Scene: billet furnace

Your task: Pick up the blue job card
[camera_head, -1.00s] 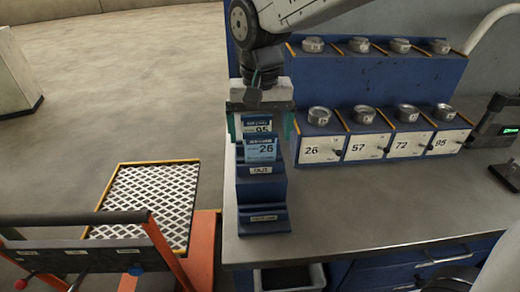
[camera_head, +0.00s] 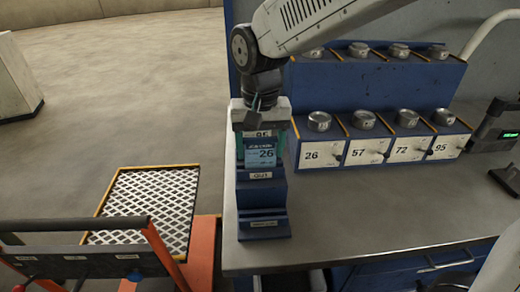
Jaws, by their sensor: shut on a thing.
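The blue job card (camera_head: 260,154), pale blue with a darker header and the number 26, stands upright in the front of a dark blue stepped rack (camera_head: 262,194) with an OUT label. A second card (camera_head: 258,134), numbered 95, shows just behind and above it, mostly covered by my gripper. My gripper (camera_head: 263,147) points down over the rack, its teal fingers at the left and right sides of the cards. It appears shut on the blue job card, though the contact itself is hard to see. The card still sits in the rack.
A blue shelf unit (camera_head: 378,84) with numbered drawers and metal cups stands at the right. The grey worktop (camera_head: 350,215) in front of it is clear. A scale (camera_head: 498,125) is at the far right. An orange-framed mesh panel (camera_head: 150,205) lies at the lower left.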

